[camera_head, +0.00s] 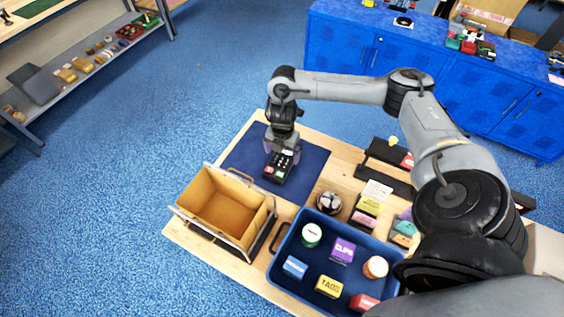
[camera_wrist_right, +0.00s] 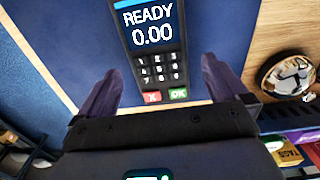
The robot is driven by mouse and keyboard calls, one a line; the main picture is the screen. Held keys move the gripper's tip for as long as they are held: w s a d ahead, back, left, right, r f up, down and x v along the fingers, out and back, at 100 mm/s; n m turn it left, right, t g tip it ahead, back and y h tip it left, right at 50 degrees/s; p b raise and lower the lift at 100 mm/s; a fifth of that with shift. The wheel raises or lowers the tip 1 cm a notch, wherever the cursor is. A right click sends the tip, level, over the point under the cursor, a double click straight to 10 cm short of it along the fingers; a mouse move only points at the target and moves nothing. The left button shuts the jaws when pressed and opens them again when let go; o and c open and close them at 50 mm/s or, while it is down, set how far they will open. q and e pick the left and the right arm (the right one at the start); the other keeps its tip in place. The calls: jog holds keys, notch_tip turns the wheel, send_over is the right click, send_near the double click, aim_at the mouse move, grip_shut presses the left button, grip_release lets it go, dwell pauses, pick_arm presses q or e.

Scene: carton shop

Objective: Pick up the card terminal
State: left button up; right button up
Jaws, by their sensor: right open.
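The card terminal (camera_head: 281,166) is a dark handheld device lying on a dark blue mat (camera_head: 310,161) on the wooden table. In the right wrist view the terminal (camera_wrist_right: 156,45) shows a screen reading READY 0.00, a number keypad, and a red and a green key. My right gripper (camera_head: 281,147) is over the terminal in the head view. In the wrist view its two fingers (camera_wrist_right: 158,84) are apart, one to each side of the terminal's keypad end, with nothing held between them. My left gripper is not in view.
An open cardboard carton (camera_head: 224,203) stands in a frame left of the terminal. A blue tray (camera_head: 281,262) of labelled boxes and round tubs is in front. A shiny round object (camera_head: 329,203) sits right of the mat. Blue cabinets (camera_head: 450,80) stand behind.

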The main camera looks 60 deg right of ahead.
aim_at(282, 159)
notch_tip(282, 159, down, 2)
jog(key=shift+w+f, duration=0.1)
jog(key=shift+f, duration=1)
jog(key=shift+c, duration=0.5)
jog(key=c, duration=1.1)
jog(key=shift+o, duration=0.2)
jog(key=shift+r, duration=0.45)
notch_tip(282, 159, up, 8)
jog(key=p, duration=0.3)
jog(key=shift+d+r, duration=0.1)
jog(key=shift+r, duration=0.5)
